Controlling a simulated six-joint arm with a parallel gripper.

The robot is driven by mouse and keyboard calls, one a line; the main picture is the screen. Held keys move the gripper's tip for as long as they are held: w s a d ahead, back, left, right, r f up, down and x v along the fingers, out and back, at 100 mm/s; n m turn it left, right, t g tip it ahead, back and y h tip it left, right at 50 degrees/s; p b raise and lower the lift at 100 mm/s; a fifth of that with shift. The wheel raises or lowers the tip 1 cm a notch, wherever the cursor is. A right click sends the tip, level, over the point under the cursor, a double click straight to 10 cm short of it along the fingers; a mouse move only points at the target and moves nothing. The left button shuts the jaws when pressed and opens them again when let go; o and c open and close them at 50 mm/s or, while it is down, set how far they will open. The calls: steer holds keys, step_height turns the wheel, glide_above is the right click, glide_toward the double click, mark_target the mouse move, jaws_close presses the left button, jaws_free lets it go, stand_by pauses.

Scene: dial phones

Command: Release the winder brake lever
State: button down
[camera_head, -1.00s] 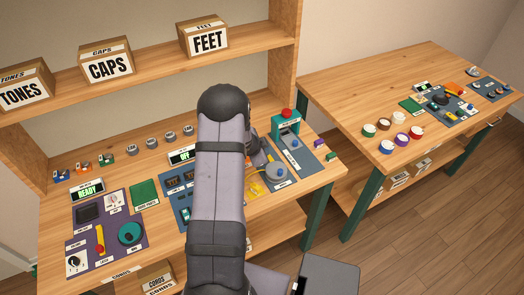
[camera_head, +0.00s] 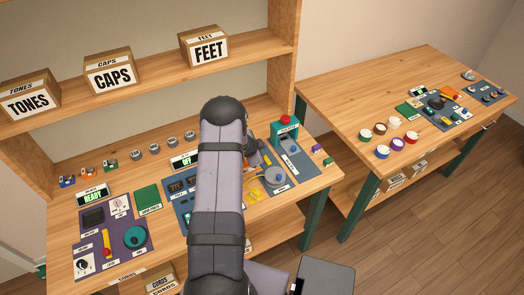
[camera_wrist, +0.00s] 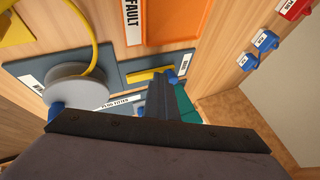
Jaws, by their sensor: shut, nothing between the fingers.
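The winder, a grey round drum (camera_wrist: 80,84) with a yellow cord, sits on a blue-grey plate in the wrist view. It also shows right of my arm in the head view (camera_head: 274,177). A yellow bar (camera_wrist: 146,76) lies on a neighbouring blue-grey panel; I cannot tell whether it is the brake lever. My gripper (camera_wrist: 163,82) is shut and empty, its dark fingers close to the yellow bar and a small blue part (camera_wrist: 171,76). Contact cannot be judged. In the head view my arm hides the gripper.
A teal device with a red button (camera_head: 286,130) stands behind the winder. An orange tray (camera_wrist: 172,22) lies beside the panels in the wrist view. Left of my arm are a purple panel (camera_head: 118,247) and a green pad (camera_head: 147,198). A second table stands at the right.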

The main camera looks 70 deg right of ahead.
steer(key=shift+w, duration=0.2)
steer(key=shift+w+a+r, duration=0.1)
steer(key=shift+a+r, duration=0.05)
steer(key=shift+r, duration=0.25)
steer(key=s+p+v, duration=0.1)
steer(key=p+v, duration=0.2)
steer(key=v, duration=0.6)
steer(key=shift+w, duration=0.2)
steer(key=shift+a, duration=0.1)
